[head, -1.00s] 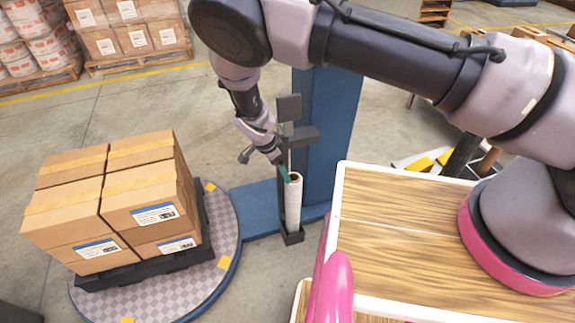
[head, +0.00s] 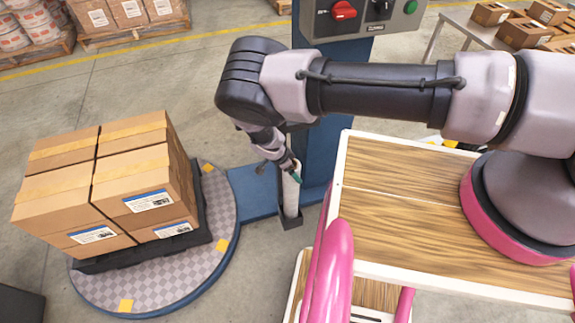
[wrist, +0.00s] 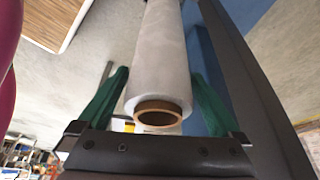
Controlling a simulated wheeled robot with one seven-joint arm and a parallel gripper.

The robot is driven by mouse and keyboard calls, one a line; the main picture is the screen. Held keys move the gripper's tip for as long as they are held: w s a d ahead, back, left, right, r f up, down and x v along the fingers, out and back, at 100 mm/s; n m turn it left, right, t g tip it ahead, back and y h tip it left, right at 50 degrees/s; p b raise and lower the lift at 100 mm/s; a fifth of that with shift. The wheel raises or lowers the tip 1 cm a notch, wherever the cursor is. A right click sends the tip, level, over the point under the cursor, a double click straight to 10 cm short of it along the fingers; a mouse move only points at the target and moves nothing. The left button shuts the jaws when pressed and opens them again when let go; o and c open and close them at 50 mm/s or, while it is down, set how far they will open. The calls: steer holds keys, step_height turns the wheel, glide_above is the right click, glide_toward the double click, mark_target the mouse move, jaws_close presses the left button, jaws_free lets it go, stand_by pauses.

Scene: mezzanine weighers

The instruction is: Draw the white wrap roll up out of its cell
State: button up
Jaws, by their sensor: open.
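The white wrap roll (head: 290,199) stands upright in its dark narrow cell (head: 291,223) beside the blue column. My gripper (head: 295,176) is at the top of the roll in the head view and hides part of it. In the wrist view the roll (wrist: 163,60) runs between my two green fingers (wrist: 160,100), with its brown cardboard core end (wrist: 158,115) near the palm. The fingers are open, one on each side of the roll, with a visible gap at least on the left. Whether the right finger touches is unclear.
The blue column (head: 328,125) stands just behind the roll, under a control panel (head: 360,18). A round turntable (head: 226,225) with stacked cartons (head: 140,185) is at left. A wooden-topped surface (head: 440,220) with pink rails lies at right.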

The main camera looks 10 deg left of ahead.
steer(key=shift+w+d+f, duration=0.15)
steer(key=shift+d+f, duration=0.05)
steer(key=shift+f, duration=0.45)
jaws_close()
steer(key=shift+r, duration=6.55)
